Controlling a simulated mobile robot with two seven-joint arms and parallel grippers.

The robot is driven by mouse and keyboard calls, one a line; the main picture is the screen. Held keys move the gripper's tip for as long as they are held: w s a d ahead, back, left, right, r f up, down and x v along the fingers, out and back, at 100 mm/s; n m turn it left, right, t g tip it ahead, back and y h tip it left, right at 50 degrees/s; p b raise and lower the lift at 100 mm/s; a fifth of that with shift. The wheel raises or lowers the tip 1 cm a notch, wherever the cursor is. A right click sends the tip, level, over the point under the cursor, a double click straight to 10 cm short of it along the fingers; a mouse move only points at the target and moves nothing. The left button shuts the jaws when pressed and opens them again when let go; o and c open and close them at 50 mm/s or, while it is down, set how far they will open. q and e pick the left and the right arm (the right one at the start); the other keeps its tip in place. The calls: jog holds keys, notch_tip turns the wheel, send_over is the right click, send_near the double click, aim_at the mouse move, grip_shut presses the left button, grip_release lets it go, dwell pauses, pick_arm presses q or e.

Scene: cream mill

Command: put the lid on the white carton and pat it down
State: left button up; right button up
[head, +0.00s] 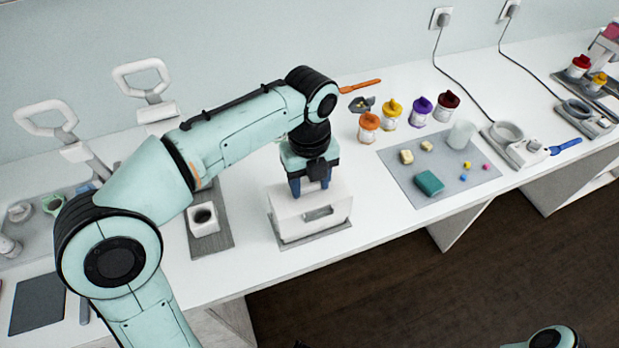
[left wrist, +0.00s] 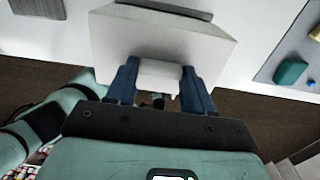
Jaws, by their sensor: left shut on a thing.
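The white carton (head: 312,221) with a slot in its front stands on a grey mat near the front of the counter. The white lid (head: 333,190) is over the carton's top and looks level with it. I cannot tell whether it is fully seated or a small gap is left. My left gripper (head: 311,188) points down from above and is shut on the lid's raised block. In the left wrist view the lid (left wrist: 160,42) fills the top middle, with the blue fingers (left wrist: 160,85) on both sides of its block. The lid hides the carton there. My right gripper is out of view.
A grey strip with a small white cup (head: 204,220) lies left of the carton. A grey mat (head: 470,180) with a teal block (head: 428,183) and small pieces lies right. Several coloured jars (head: 390,113) stand behind. The counter's front edge is close to the carton.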

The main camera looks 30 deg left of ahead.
pick_arm(q)
jog(key=shift+f, duration=0.75)
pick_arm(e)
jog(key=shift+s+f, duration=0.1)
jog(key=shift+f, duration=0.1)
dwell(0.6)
pick_arm(q)
jog(key=o, duration=1.7)
jog(key=shift+o, duration=0.2)
jog(key=shift+r, duration=0.1)
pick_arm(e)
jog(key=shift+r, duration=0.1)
pick_arm(q)
jog(key=shift+r+p, duration=1.55)
jog(key=shift+r, duration=0.4)
jog(key=shift+r+p, duration=1.05)
jog(key=shift+r, duration=0.45)
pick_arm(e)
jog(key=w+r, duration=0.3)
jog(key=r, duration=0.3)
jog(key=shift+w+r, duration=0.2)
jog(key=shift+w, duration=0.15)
pick_arm(q)
jog(key=shift+f, duration=0.1)
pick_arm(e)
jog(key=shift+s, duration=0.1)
